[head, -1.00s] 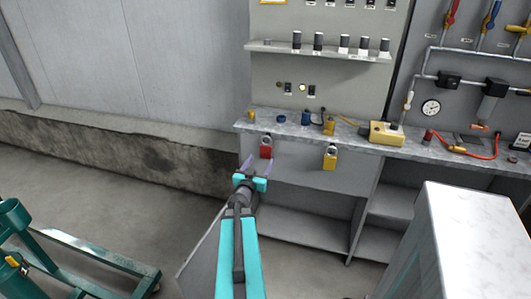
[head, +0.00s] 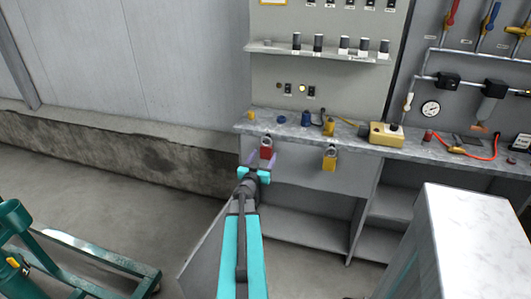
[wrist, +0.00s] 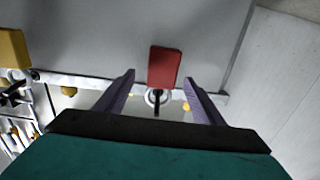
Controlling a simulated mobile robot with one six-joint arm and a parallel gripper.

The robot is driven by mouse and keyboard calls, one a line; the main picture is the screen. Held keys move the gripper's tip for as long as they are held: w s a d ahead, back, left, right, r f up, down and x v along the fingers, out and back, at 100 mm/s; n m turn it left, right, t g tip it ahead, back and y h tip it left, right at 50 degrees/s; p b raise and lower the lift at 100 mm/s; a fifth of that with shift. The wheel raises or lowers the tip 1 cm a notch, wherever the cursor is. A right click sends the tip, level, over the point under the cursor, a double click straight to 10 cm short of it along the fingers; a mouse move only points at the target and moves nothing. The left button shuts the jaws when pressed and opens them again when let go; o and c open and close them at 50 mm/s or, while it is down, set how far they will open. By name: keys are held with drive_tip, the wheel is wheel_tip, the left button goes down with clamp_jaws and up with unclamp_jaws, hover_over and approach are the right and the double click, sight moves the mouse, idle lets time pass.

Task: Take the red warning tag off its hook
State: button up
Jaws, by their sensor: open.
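The red warning tag (head: 266,153) hangs at the front edge of the bench, at its left end. It looks like a small red block with a pale ring at its top. In the wrist view the red tag (wrist: 164,67) is near the middle, with the ring and a dark hook (wrist: 156,98) by its lower end. My gripper (head: 262,161) is open and just in front of the tag. In the wrist view my open gripper (wrist: 159,78) has a purple finger on each side of the tag, with a gap to each. The tag is not gripped.
A yellow tag (head: 329,160) hangs to the right on the same bench edge. The bench top (head: 355,143) holds a yellow box (head: 386,134) and small parts. A grey cabinet (head: 465,240) stands at the front right, a green cart (head: 75,260) at the lower left.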

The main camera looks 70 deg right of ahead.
sight(265, 150)
drive_tip(key=shift+w+d+p, duration=0.15)
drive_tip(key=shift+d+p, duration=0.1)
drive_tip(key=shift+d, duration=1.05)
drive_tip(key=shift+w+d+p, duration=0.15)
drive_tip(key=shift+d+p, duration=0.1)
drive_tip(key=shift+d, duration=1.05)
drive_tip(key=c, duration=1.2)
drive_tip(key=shift+r, duration=0.3)
